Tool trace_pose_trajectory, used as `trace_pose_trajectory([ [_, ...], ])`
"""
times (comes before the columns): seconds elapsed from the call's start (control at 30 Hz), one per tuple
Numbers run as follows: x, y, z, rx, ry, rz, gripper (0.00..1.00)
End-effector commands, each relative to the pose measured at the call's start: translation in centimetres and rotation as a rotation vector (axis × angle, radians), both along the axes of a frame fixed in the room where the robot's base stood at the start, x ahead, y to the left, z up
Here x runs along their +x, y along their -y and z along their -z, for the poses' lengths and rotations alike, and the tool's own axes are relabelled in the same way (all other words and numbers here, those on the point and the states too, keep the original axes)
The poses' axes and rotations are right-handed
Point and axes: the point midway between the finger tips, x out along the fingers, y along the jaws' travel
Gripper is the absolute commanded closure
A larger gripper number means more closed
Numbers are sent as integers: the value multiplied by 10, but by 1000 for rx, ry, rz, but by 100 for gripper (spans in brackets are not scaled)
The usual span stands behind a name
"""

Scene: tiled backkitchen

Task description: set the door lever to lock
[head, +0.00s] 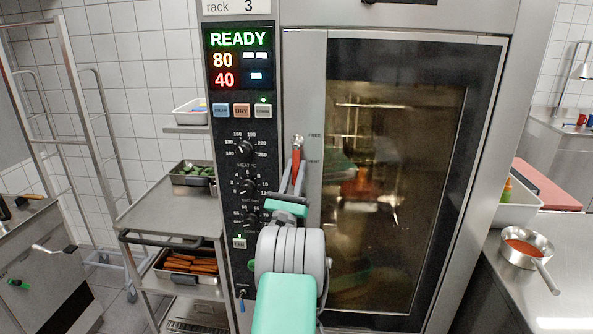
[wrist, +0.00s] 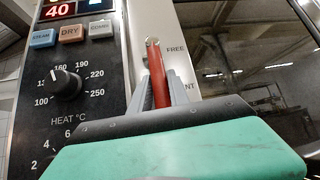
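The door lever (head: 296,154) is a red handle on the steel strip left of the oven's glass door. It hangs almost straight down from its round pivot, tilted slightly. It also shows in the wrist view (wrist: 157,75). The label FREE (head: 314,135) is beside the pivot, with a second label, partly hidden in the wrist view, lower down. My gripper (head: 294,172) reaches up from below, its two grey fingers on either side of the red handle, seemingly closed on it. The fingers (wrist: 163,88) and my green-and-black hand hide the handle's lower end.
The control panel (head: 242,100) with knobs and buttons is close on the left. A steel trolley (head: 165,205) with food trays stands further left. On the right, a counter (head: 560,270) holds a saucepan (head: 526,247) and a red board (head: 548,187). The oven's glass door (head: 390,190) looks closed.

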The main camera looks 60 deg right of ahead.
Motion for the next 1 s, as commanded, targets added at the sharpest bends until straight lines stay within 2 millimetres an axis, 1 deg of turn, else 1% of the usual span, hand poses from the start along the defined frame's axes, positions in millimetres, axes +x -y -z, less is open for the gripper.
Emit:
trace_pose_trajectory([
  [0.03,0,0,-1,-1,0,-1,74],
  [0.2,0,0,0,0,-2,1,60],
  [0.23,0,0,0,0,-2,1,59],
  [0.43,-1,1,1,0,-3,3,59],
  [0.53,-2,-2,6,0,-2,2,59],
  [0.67,-4,-15,24,-1,-3,4,59],
  [0.8,-8,-34,43,-2,-3,3,59],
  [0.9,-11,-46,53,-1,-2,2,59],
  [1.0,-12,-52,56,-1,-3,3,59],
])
